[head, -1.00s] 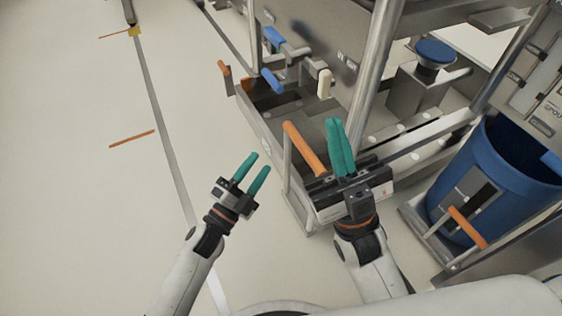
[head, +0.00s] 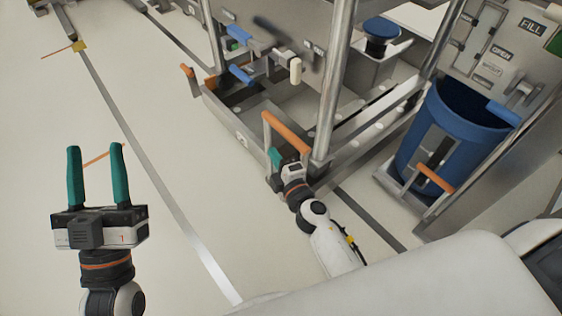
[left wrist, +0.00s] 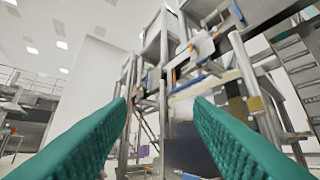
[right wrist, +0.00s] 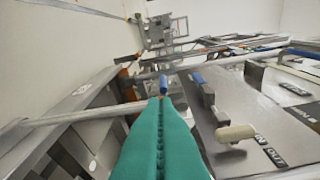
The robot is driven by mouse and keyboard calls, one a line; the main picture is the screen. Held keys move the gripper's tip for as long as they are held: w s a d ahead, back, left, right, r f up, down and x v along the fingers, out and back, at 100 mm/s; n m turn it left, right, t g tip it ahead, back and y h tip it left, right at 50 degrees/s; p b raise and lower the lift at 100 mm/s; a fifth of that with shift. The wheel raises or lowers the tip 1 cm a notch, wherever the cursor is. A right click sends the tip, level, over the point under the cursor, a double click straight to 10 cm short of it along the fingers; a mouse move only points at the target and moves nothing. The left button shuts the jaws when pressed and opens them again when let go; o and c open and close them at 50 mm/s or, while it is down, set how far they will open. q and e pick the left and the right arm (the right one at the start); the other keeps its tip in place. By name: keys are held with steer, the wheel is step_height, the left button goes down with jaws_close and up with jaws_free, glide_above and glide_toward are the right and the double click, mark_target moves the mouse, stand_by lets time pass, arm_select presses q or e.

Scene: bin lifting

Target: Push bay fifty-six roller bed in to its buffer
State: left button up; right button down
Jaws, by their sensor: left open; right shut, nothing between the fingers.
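A low grey metal bed (head: 258,148) with an orange handle (head: 286,131) on its near end sits under the steel frame; I take it for the roller bed, but no bay number is legible. My right gripper (head: 275,157) is shut and empty, low beside the handle's left post. Whether it touches the post or bed I cannot tell. In the right wrist view its teal fingers (right wrist: 160,115) are pressed together, with a metal bar (right wrist: 75,116) crossing behind them. My left gripper (head: 95,150) is open and empty, well left of the bed, over open floor.
A blue bin (head: 440,125) with its own orange handle (head: 436,178) stands at the right. A steel post (head: 335,85) rises beside the bed. Blue levers (head: 240,73) and a cream knob (head: 295,70) stick out above it.

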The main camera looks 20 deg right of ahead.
arm_select(q)
steer(key=shift+s+r+t+h+b, duration=0.35)
steer(key=shift+s+r+t+h, duration=0.15)
steer(key=shift+s+r+t, duration=0.25)
arm_select(e)
steer(key=w+d+f, duration=0.1)
steer(key=w+d, duration=0.2)
steer(key=w, duration=0.3)
steer(key=shift+w+d, duration=0.1)
arm_select(q)
steer(key=shift+a, duration=0.1)
